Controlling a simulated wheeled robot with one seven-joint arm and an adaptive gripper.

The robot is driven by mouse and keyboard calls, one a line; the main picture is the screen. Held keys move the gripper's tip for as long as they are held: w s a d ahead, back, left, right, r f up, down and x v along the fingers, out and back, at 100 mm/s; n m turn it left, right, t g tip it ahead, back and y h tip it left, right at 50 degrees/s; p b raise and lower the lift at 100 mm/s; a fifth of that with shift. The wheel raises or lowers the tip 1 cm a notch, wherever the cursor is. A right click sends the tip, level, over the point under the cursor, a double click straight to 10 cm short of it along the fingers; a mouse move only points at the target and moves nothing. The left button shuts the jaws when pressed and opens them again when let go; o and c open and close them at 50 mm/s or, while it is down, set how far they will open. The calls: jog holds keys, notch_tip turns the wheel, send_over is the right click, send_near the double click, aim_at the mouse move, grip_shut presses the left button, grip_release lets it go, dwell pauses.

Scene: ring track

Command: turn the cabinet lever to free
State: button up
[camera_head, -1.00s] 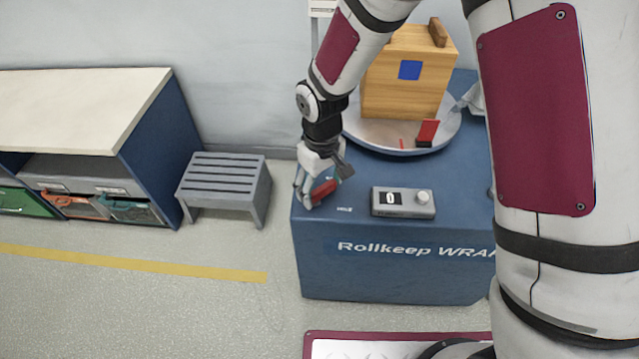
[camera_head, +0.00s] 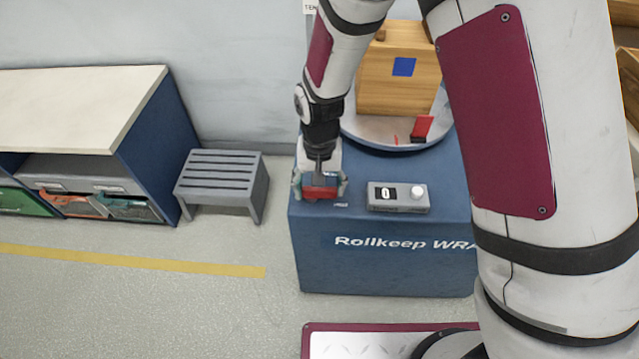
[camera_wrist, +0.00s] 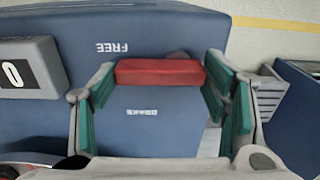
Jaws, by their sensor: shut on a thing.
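The red lever handle (camera_head: 320,193) is at the left front of the blue cabinet's top (camera_head: 345,224). It lies roughly sideways in the head view. My gripper (camera_head: 320,187) reaches down over it from above. In the wrist view the red handle (camera_wrist: 160,72) spans between the green-padded fingers of my gripper (camera_wrist: 162,75), which are shut on its two ends. A FREE label (camera_wrist: 112,47) shows beyond the handle, toward the upper left. A second small label (camera_wrist: 142,112), too blurred to read surely, lies on the near side of the handle.
Behind stands a turntable (camera_head: 362,135) with a wooden crate (camera_head: 395,85). A grey step stool (camera_head: 222,180) and a shelf unit (camera_head: 90,100) are at left. The floor in front is clear.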

aim_at(320, 189)
dwell(0.5)
jog(key=o, duration=1.2)
jog(key=shift+c, duration=0.2)
notch_tip(320, 189, up, 12)
jog(key=shift+r, duration=0.1)
